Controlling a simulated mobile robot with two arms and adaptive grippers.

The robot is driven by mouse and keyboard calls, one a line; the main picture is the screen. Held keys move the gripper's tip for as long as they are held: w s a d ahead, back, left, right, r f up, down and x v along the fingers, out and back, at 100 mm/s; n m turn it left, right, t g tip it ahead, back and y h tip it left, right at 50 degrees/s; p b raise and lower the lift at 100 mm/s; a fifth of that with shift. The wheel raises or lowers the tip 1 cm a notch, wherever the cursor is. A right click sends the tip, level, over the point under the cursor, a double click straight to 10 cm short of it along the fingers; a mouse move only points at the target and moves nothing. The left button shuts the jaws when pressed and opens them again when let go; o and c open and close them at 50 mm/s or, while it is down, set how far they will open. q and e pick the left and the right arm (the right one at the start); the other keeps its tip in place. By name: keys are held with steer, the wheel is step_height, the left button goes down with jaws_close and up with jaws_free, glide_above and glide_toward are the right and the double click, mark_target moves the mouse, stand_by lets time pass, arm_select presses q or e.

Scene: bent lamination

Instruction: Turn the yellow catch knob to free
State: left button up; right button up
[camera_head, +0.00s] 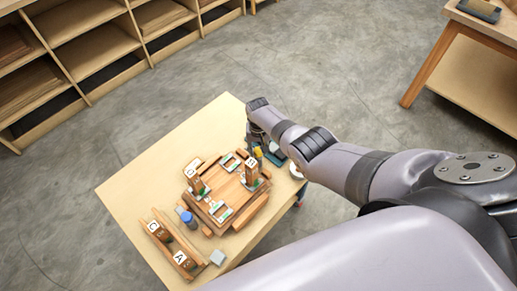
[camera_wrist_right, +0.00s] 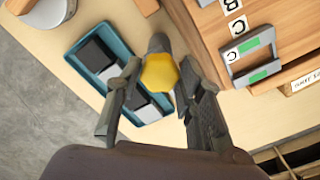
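The yellow catch knob (camera_wrist_right: 160,73) shows in the right wrist view, with a dark rounded piece just beyond it. In the head view it is a small yellow spot (camera_head: 258,152) at the table's far right side. My right gripper (camera_wrist_right: 159,84) has its two fingers apart, one on each side of the knob. The knob lies between the fingertips; a narrow gap shows on the left, and contact on the right is unclear. In the head view the right gripper (camera_head: 254,139) is small and partly hidden by its own arm. My left gripper is not in view.
A blue tray (camera_wrist_right: 75,58) with dark and pale blocks lies beside the knob. A wooden fixture (camera_head: 228,193) with lettered blocks stands on the table (camera_head: 135,182). A blue-capped bottle (camera_head: 187,218) stands nearer.

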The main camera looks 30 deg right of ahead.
mark_target(259, 150)
steer(key=o, duration=0.3)
step_height(259, 150, up, 12)
stand_by(0.9)
stand_by(0.5)
